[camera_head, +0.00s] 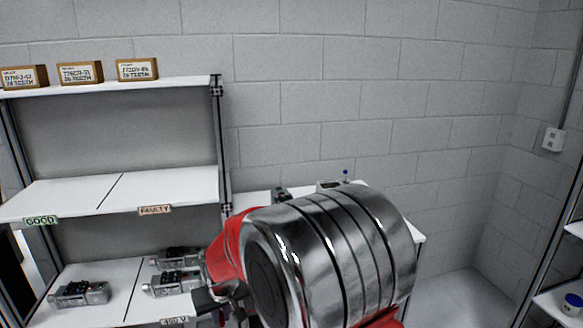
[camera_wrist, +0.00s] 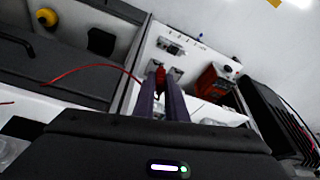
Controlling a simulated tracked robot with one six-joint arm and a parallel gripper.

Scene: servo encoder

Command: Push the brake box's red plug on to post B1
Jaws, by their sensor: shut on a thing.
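In the wrist view my gripper (camera_wrist: 160,70) is shut on a small red plug (camera_wrist: 159,75), which shows between the dark fingertips. A thin red lead (camera_wrist: 92,67) arcs in from the left towards the plug. Beyond the fingertips, on a pale surface, is a small grey and dark part (camera_wrist: 171,46) and a row of small dark marks or posts (camera_wrist: 188,40); which is B1 cannot be read. The plug appears apart from them. In the head view my arm hides the gripper and plug.
A dark ribbed block (camera_wrist: 275,108) stands at right in the wrist view. In the head view, a white bench (camera_head: 258,198) bears a dark device (camera_head: 282,194) and a blue-tipped stalk (camera_head: 346,174). A shelf rack (camera_head: 185,188) with several grey units stands at left.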

